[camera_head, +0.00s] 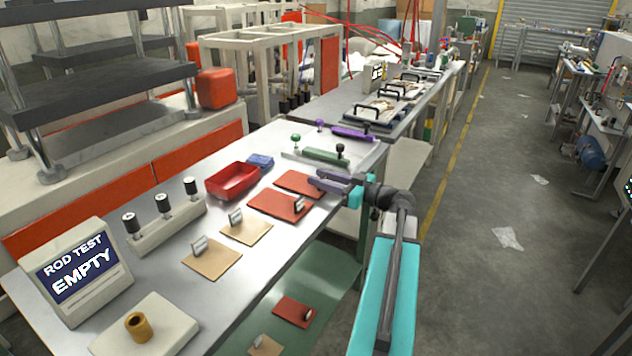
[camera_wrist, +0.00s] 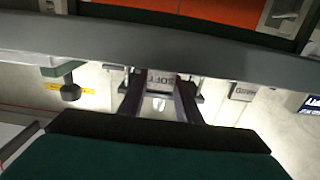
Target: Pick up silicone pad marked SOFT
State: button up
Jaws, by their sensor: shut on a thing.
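Two flat red pads lie on the metal bench in the head view. The rear one (camera_head: 294,181) has its right end at my gripper (camera_head: 322,181). The nearer one (camera_head: 272,203) carries a small upright tag. In the wrist view my gripper (camera_wrist: 160,101) has its two dark fingers shut on a small pale tag (camera_wrist: 161,79) whose lettering appears to read SOFT. The pad under that tag does not show clearly in the wrist view. In the head view my fingers hide the rear red pad's tag, and I cannot tell whether that pad is clear of the bench.
Two tan pads (camera_head: 247,231) with tags lie nearer on the bench (camera_head: 255,270). A red tray (camera_head: 232,181) stands behind the red pads. A green-handled tool (camera_head: 322,155) and a purple one (camera_head: 353,134) lie beyond. An EMPTY sign (camera_head: 78,268) stands front left. Open floor lies right.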

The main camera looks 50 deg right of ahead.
jog(key=shift+r, duration=0.2)
jog(key=shift+r, duration=1.2)
jog(key=r+b+v, duration=0.1)
jog(key=r+v, duration=0.1)
jog(key=v, duration=1.4)
jog(key=shift+d+b, duration=0.4)
jog(key=shift+w, duration=0.1)
